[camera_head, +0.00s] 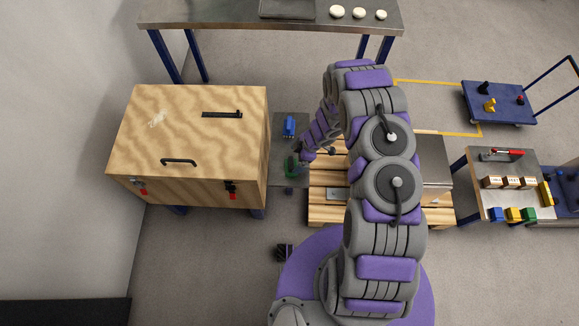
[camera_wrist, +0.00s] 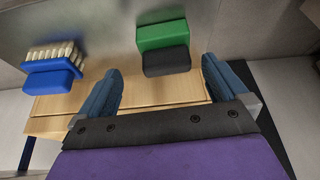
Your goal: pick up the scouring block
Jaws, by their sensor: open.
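The scouring block (camera_wrist: 163,37), green with a dark grey layer, lies on a grey metal surface (camera_wrist: 105,30) in the wrist view. My gripper (camera_wrist: 160,65) is open, with one blue-grey finger on each side below the block. The block's near dark edge is close to the space between the fingertips, and nothing is held. In the head view the green block (camera_head: 291,168) shows small beside my gripper (camera_head: 299,157), partly hidden by it.
A blue brush (camera_wrist: 52,72) with pale bristles lies left of the block; it also shows in the head view (camera_head: 289,126). A large wooden box (camera_head: 190,145) with black handles stands to the left. A wooden slatted platform (camera_head: 328,208) lies to the right, partly behind my arm.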

